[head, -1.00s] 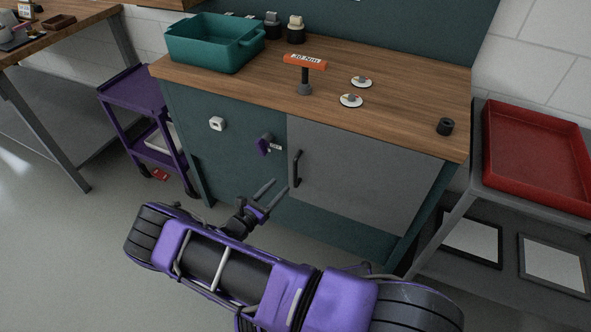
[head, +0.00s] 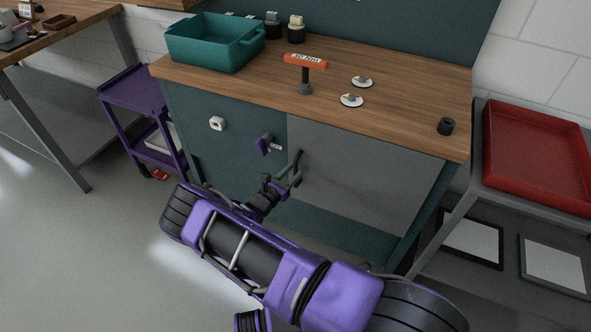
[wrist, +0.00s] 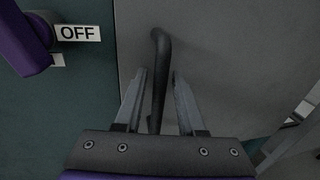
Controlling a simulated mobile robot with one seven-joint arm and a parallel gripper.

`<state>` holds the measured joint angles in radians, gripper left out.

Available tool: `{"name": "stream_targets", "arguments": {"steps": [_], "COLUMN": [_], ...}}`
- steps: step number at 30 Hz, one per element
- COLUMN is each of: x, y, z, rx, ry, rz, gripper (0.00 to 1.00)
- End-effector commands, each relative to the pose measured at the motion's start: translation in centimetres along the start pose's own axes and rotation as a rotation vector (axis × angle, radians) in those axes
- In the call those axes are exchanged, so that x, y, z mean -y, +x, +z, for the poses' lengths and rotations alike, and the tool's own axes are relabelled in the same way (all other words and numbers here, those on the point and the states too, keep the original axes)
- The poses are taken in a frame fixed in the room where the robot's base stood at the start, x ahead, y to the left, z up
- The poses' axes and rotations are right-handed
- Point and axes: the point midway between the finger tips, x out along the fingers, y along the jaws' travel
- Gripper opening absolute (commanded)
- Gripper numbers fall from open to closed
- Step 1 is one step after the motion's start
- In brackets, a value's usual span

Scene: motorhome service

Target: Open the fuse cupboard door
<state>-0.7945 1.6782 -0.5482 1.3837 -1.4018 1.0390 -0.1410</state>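The fuse cupboard door (head: 360,180) is a grey panel in the front of the green bench, and it looks closed. Its dark bar handle (head: 299,160) stands upright near the door's left edge. In the wrist view the handle (wrist: 161,75) runs between the two fingers of my gripper (wrist: 158,80), with a gap visible on each side. My gripper (head: 290,177) is open around the lower part of the handle in the head view. A purple rotary switch (head: 264,146) is left of the door; its label (wrist: 78,33) reads OFF in the wrist view.
A white socket (head: 217,123) is on the green panel further left. A purple cart (head: 135,95) stands left, and a red tray (head: 535,150) sits right.

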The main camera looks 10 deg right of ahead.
Motion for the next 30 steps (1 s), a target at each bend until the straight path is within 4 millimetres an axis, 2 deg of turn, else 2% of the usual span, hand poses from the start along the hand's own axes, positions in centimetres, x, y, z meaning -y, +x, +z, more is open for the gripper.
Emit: {"name": "stream_targets", "arguments": {"steps": [1,6,30], "x": [0.01,0.01,0.05], "y": [-0.01,-0.02,-0.02], "z": [0.0,-0.01,-0.01], "rx": [0.0,0.0,0.0], "ry": [0.0,0.0,0.0], "rz": [0.0,0.0,-0.001], "gripper": [0.28,0.0,0.0]}}
